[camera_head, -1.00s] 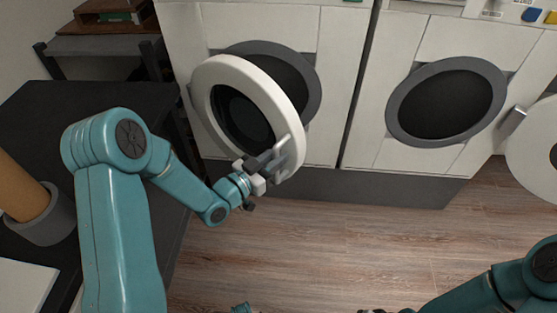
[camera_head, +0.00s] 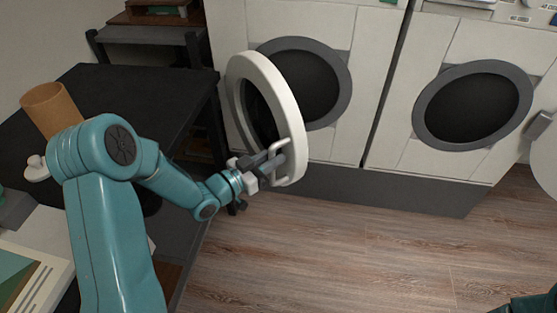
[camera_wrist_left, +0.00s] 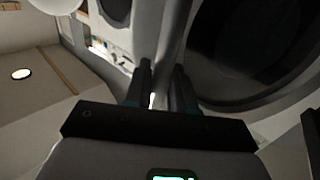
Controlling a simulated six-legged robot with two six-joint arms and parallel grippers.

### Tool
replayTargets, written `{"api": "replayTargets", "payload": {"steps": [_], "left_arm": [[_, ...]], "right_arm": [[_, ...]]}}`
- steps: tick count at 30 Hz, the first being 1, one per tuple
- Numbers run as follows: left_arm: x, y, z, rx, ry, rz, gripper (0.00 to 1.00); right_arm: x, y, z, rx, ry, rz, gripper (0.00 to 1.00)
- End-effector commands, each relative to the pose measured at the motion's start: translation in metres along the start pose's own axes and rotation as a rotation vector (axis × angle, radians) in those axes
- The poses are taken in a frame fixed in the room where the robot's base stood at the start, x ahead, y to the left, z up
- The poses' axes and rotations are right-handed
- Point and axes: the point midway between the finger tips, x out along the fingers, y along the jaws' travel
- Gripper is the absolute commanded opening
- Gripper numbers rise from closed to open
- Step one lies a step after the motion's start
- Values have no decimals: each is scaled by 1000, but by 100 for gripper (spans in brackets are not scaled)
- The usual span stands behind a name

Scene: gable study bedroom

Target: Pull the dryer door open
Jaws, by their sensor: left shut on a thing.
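The left machine (camera_head: 366,60) has a round white door (camera_head: 286,100) with a dark window, swung well out from its dark round opening (camera_head: 315,85). A grey handle (camera_head: 285,150) sits on the door's lower right rim. My left gripper (camera_head: 268,164) is shut on this handle. In the left wrist view the two dark fingers of my left gripper (camera_wrist_left: 163,90) stand on either side of the pale handle bar, with a dark round shape to the right. Only a small piece of my right arm shows at the bottom right of the head view; its gripper is out of view.
A second machine (camera_head: 425,50) stands to the right, its white door (camera_head: 545,160) open at the right edge. A black table (camera_head: 130,85) with a brown cylinder (camera_head: 50,108) is close on the left. Wooden floor (camera_head: 350,250) in front is clear.

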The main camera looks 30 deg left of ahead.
Motion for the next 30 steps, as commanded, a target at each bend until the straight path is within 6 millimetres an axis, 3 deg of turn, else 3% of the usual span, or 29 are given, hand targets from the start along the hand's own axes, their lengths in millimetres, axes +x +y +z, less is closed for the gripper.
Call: {"api": "replayTargets", "payload": {"steps": [26, 27, 28, 30], "left_arm": [[-13, -14, -1, 0, 2, -3, 0], [-14, -14, -1, 0, 2, -3, 33], [-14, -14, -1, 0, 2, -3, 41], [-14, -13, -1, 0, 2, -2, 41]], "right_arm": [[4, 1, 0, 0, 0, 0, 43], [4, 1, 0, 0, 0, 0, 43], [4, 1, 0, 0, 0, 0, 43], [4, 1, 0, 0, 0, 0, 43]]}}
